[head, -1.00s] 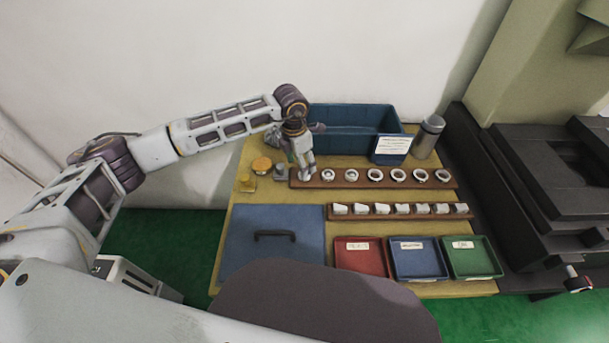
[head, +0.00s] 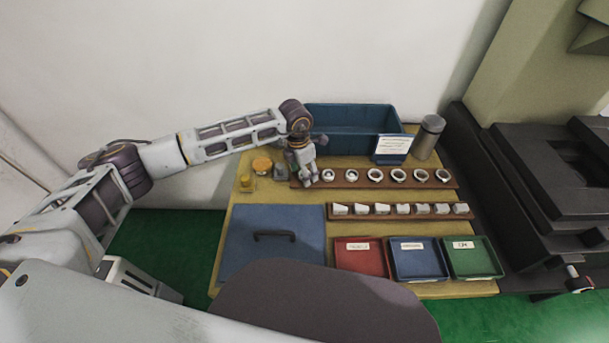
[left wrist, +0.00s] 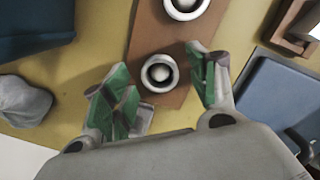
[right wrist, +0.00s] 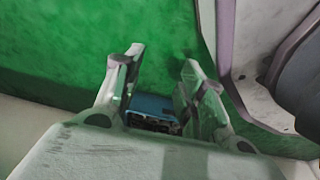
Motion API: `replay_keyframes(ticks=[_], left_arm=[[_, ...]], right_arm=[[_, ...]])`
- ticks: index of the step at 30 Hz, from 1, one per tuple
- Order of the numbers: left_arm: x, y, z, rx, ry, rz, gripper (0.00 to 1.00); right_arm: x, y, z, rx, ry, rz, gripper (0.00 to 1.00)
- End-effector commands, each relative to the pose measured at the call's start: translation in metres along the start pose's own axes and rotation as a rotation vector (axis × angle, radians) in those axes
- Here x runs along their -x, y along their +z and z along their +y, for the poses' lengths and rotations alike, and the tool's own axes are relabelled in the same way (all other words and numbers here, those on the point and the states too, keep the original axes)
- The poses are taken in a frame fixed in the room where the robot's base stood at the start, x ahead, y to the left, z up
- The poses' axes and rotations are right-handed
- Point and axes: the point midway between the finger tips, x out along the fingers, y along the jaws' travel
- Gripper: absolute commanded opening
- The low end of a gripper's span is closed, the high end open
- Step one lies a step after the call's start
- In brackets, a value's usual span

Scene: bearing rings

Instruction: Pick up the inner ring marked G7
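A row of metal rings stands on a brown wooden rack (head: 395,185); no mark such as G7 is legible. My left gripper (head: 307,178) is over the rack's left end, and it hides the leftmost ring in the head view. In the left wrist view my left gripper (left wrist: 163,80) is open, with a white-rimmed ring (left wrist: 159,73) between its green-padded fingertips; contact cannot be told. A second ring (left wrist: 186,5) lies further along the rack. My right gripper (right wrist: 160,78) is open and empty above the green floor, away from the table.
A second rack (head: 400,216) with slanted blocks or tags lies in front. A blue lidded panel (head: 245,215) is at left; red (head: 361,259), blue (head: 418,262) and green (head: 473,260) trays are at the front. A blue bin (head: 350,115), sign (head: 392,149) and flask (head: 428,138) stand behind.

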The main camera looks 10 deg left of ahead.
Motion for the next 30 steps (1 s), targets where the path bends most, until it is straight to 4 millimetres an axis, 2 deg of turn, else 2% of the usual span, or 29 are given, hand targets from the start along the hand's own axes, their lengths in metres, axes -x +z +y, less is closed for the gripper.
replay_keyframes(ticks=[1,10,22,30], left_arm=[[0.000,0.000,0.000,0.000,0.000,0.000,0.49],[0.000,0.000,0.000,0.000,0.000,0.000,0.11],[0.006,0.001,0.000,0.000,0.000,-0.002,0.11],[0.036,0.005,0.001,0.000,0.002,-0.004,0.11]], right_arm=[[0.000,0.003,0.000,0.001,0.000,-0.004,0.40],[-0.001,0.009,0.000,0.001,0.000,-0.011,0.40],[0.001,-0.002,-0.002,-0.001,-0.002,0.005,0.40],[-0.002,-0.003,-0.004,-0.005,-0.004,0.011,0.40]])
